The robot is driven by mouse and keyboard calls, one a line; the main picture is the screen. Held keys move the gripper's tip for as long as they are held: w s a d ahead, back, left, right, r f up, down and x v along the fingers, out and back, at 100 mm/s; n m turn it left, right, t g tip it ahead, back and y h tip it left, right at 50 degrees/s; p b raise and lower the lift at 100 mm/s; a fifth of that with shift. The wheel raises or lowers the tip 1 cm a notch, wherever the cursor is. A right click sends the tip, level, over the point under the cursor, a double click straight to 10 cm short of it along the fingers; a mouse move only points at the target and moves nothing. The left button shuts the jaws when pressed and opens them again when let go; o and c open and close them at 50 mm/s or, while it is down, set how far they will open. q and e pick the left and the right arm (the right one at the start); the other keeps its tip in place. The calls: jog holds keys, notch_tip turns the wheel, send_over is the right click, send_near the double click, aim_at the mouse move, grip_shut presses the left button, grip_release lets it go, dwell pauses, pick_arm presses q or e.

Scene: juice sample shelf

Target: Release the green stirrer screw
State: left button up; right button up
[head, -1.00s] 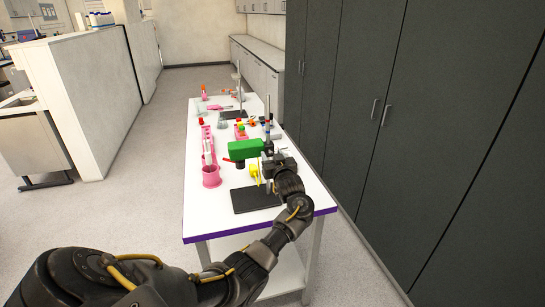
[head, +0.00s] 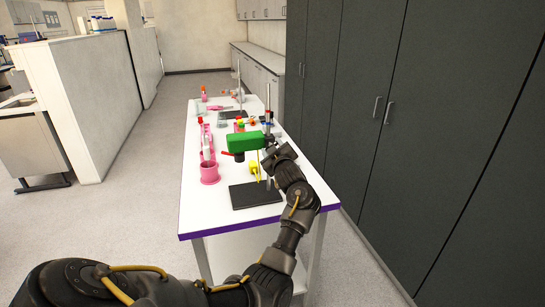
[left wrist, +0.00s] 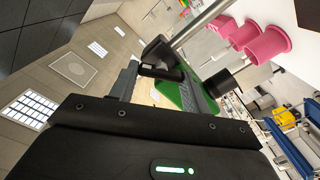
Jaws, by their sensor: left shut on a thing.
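The green stirrer (head: 246,142) is mounted on an upright metal rod (head: 268,108) above a black base plate (head: 252,195) near the table's front edge. My left gripper (head: 272,153) is at the rod, just right of the stirrer. In the left wrist view, its fingers (left wrist: 163,85) are shut on a dark screw piece (left wrist: 160,71) beside the rod, with the green body (left wrist: 172,95) close behind. The screw is hidden by the gripper in the head view. My right gripper is not in view.
A pink cup (head: 210,174) and a pink tube rack (head: 207,142) stand left of the stirrer. A yellow piece (head: 254,168) is below it. A second stand (head: 239,88) is at the table's far end. Dark cabinets (head: 440,130) line the right side.

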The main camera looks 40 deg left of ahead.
pick_arm(q)
jog(key=n+b, duration=1.1)
jog(key=b, duration=0.1)
dwell(0.5)
jog(key=o, duration=1)
jog(key=shift+f, duration=0.1)
jog(key=shift+s, duration=0.1)
